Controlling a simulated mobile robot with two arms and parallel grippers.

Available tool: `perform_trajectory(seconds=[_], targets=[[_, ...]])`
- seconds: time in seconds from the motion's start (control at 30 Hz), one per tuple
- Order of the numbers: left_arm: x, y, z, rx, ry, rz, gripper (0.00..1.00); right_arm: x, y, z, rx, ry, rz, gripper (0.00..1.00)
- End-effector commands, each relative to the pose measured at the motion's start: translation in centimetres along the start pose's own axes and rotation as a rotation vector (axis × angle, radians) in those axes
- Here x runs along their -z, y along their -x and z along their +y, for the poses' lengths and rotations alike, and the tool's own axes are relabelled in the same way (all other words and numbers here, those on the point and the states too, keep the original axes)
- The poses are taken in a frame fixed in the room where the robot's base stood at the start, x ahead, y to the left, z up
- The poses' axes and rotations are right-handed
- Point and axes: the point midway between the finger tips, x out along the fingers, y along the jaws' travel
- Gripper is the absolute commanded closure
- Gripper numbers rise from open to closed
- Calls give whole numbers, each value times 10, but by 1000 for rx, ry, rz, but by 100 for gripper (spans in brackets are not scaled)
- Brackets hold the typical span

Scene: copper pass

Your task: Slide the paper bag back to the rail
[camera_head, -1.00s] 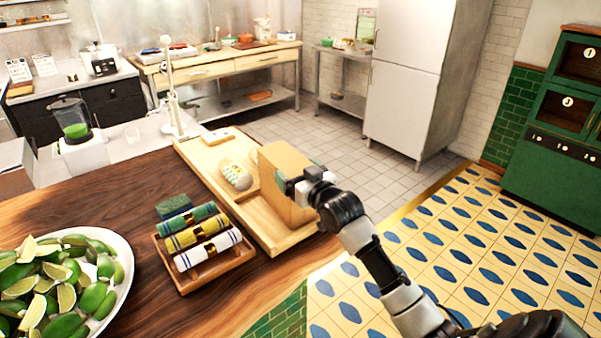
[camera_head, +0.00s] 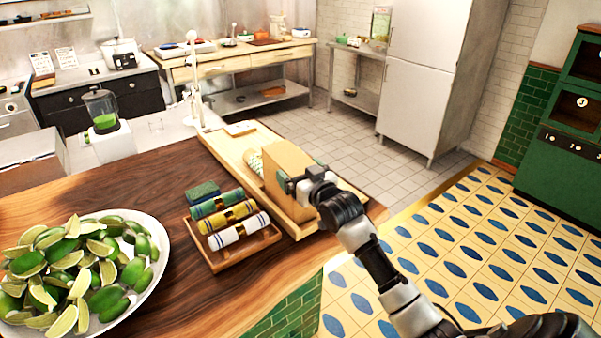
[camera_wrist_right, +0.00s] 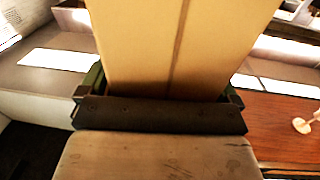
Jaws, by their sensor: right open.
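The tan paper bag (camera_head: 284,172) stands upright on the light wooden board (camera_head: 223,147) at the counter's right end. My right gripper (camera_head: 298,184) is at the bag's right side. In the right wrist view, the bag (camera_wrist_right: 180,45) fills the space ahead, and the open fingers of the right gripper (camera_wrist_right: 160,92) show at both sides of its lower part. Whether they touch it, I cannot tell. The bag hides most of a patterned wrapped item (camera_head: 254,161) behind it. I cannot clearly pick out the rail. My left gripper is not in view.
A plate (camera_head: 160,268) of limes is at lower left. A white stand (camera_head: 196,85) rises at the board's far end.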

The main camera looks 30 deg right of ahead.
Motion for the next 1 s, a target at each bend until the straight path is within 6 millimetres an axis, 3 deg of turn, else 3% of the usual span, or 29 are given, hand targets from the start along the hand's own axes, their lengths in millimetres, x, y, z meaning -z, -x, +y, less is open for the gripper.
perform_trajectory(seconds=[0.37, 0.8, 1.0], targets=[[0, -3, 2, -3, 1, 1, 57, -2, 6, 1, -1, 1, -2, 0], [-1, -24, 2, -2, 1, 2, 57, -3, 82, -1, 0, 3, -1, 0], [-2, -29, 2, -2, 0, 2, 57, -2, 104, -1, 1, 1, -1, 0]])
